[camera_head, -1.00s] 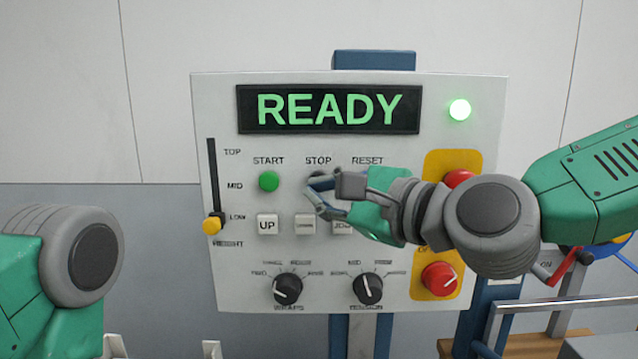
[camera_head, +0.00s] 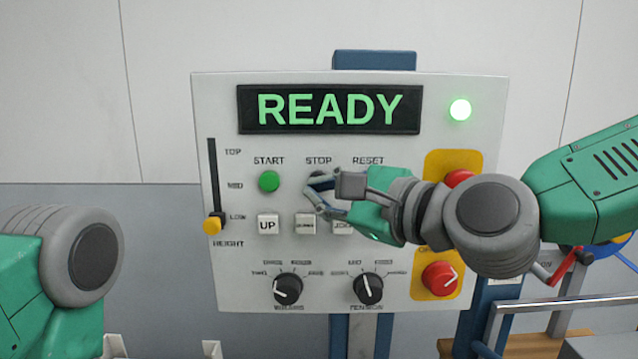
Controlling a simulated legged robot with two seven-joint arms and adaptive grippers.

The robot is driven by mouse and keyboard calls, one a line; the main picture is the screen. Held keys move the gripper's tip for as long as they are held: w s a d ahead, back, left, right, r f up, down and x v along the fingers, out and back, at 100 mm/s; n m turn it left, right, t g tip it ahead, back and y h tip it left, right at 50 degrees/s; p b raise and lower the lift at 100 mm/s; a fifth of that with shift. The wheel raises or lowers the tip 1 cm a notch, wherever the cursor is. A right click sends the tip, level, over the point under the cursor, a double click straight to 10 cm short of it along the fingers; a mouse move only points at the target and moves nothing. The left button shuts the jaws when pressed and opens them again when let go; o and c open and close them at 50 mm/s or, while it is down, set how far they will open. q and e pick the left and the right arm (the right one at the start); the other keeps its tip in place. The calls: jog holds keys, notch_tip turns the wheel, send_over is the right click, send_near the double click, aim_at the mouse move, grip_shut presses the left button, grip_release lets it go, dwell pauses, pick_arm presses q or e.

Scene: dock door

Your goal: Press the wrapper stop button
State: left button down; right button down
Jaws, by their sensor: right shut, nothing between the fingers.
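The control panel (camera_head: 230,285) is a pale upright plate, and its display (camera_head: 329,109) reads READY in green. The STOP label (camera_head: 318,160) shows above my right gripper (camera_head: 310,196). The stop button under that label is mostly hidden behind the gripper; only a dark bit shows. My right gripper is shut and empty, with its fingertips just below the label at the button's place. I cannot tell whether they touch it. The green start button (camera_head: 269,181) is to the left of the fingertips. Of my left arm only a green and grey part shows at the left edge; its gripper is out of view.
The UP button (camera_head: 268,224) and other white buttons sit just below my right gripper. A slider (camera_head: 213,224) stands at left, two black knobs below, and a red knob (camera_head: 439,279) on yellow at right. A green lamp (camera_head: 459,109) is lit. A metal rail (camera_head: 560,304) is at lower right.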

jog(key=shift+w, duration=0.15)
jog(key=shift+w, duration=0.2)
jog(key=shift+w+r, duration=0.1)
jog(key=shift+w, duration=0.4)
dwell(0.7)
jog(key=shift+s, duration=0.95)
jog(key=s, duration=0.5)
dwell(0.8)
